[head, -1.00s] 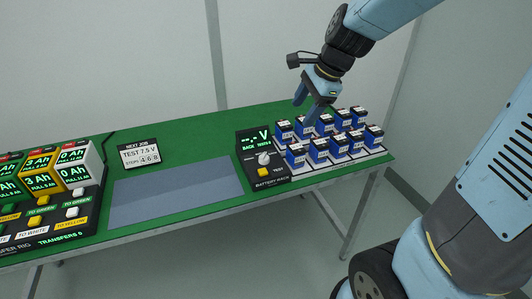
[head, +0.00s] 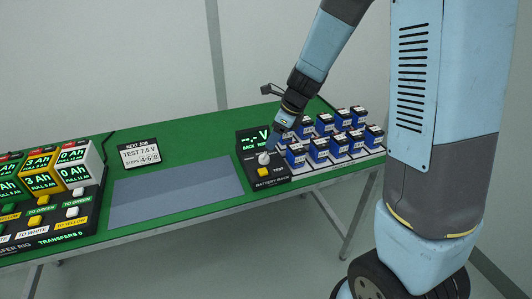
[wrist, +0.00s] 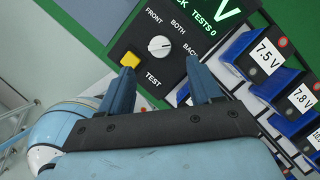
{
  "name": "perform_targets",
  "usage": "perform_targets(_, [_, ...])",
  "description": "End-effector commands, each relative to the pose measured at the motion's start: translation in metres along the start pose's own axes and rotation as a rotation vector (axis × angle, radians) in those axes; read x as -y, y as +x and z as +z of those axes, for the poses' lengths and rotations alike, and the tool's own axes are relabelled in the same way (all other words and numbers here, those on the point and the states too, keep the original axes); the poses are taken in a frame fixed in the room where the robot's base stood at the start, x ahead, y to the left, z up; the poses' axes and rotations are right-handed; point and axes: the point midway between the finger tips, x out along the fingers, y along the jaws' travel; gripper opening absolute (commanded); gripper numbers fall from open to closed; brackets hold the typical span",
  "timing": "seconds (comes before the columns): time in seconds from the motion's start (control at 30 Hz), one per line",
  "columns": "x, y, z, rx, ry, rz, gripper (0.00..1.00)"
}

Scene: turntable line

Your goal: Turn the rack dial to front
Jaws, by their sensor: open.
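The rack dial (wrist: 160,46) is a round white knob on the black battery rack panel (wrist: 131,40), with FRONT, BOTH and BACK printed around it. In the wrist view its pointer mark is small, and I cannot tell for sure which label it faces. The dial also shows in the head view (head: 263,158), just below the green display. My gripper (wrist: 160,80) is open and empty. Its two blue fingers point at the panel, one beside the yellow TEST button (wrist: 130,60), the other to the right, with the dial beyond the gap between them. In the head view my gripper (head: 274,144) is above the dial.
Blue batteries (head: 320,150) with voltage labels stand in rows right of the panel, close to my right finger. A grey mat (head: 175,194) lies clear to the left. A NEXT JOB sign (head: 139,154) reads TEST 7.5 V. The transfer rig (head: 50,225) is far left.

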Motion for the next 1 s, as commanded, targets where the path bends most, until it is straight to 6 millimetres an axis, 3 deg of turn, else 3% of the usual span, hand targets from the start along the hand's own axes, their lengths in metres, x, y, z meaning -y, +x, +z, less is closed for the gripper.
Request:
perform_targets(0.3, [-0.001, 0.051, -0.001, -0.002, 0.000, 0.003, 0.64])
perform_targets(0.5, [0.000, 0.072, 0.000, 0.000, -0.002, 0.001, 0.64])
perform_targets(1.0, [-0.001, 0.081, 0.001, 0.000, -0.004, 0.001, 0.61])
